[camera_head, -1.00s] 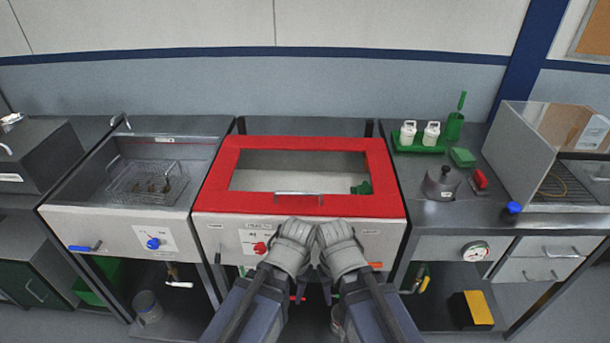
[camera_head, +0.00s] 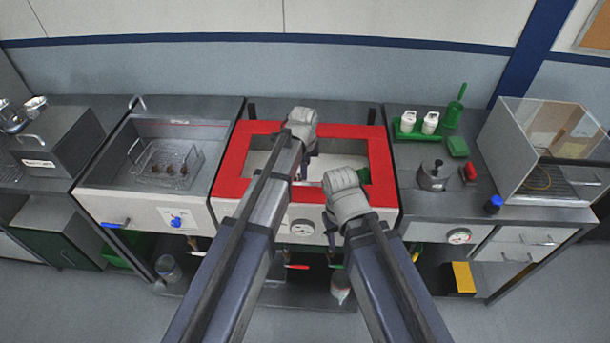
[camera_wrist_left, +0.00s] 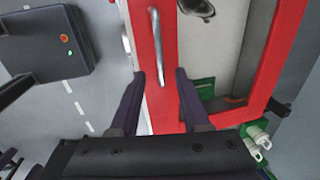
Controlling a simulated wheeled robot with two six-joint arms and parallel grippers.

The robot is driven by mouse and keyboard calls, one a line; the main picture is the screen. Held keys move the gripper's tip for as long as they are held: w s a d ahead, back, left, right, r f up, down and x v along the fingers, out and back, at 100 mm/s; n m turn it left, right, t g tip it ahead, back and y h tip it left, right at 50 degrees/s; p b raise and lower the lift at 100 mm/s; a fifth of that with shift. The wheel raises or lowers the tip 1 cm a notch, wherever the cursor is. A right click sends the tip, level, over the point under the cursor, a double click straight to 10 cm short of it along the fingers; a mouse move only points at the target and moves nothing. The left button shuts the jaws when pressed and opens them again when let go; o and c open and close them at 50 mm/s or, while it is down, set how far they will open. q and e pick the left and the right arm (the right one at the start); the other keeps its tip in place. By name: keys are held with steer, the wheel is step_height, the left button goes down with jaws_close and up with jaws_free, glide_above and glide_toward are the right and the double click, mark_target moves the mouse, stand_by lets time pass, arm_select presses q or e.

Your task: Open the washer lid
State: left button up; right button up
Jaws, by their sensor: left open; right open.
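The washer lid (camera_head: 379,160) is a red frame around a clear window, lying flat and shut on the washer in the middle of the bench. Its metal bar handle (camera_wrist_left: 155,40) shows in the left wrist view on the red front strip. My left gripper (camera_head: 303,172) is open above the lid in the head view. In the left wrist view its two fingers (camera_wrist_left: 162,85) stand on either side of the handle's lower end, not closed on it; exact height is unclear. My right gripper (camera_head: 329,222) is open and empty near the lid's front edge; its fingertips are mostly hidden.
A sink with a wire basket (camera_head: 165,165) stands left of the washer. On the right bench are a green tray with white bottles (camera_head: 418,137), a grey pot (camera_head: 434,177) and a clear-walled box (camera_head: 530,150). The wall is close behind.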

mark_target(305, 185)
arm_select(q)
steer(key=shift+w+f+b, duration=0.25)
steer(key=shift+f+b, duration=1.05)
steer(key=shift+w+f+b, duration=0.2)
steer(key=shift+f+b, duration=1.1)
steer(key=shift+f, duration=0.05)
steer(key=shift+w+f+b, duration=0.25)
steer(key=shift+f+b, duration=1.05)
steer(key=shift+r, duration=0.1)
jaws_close()
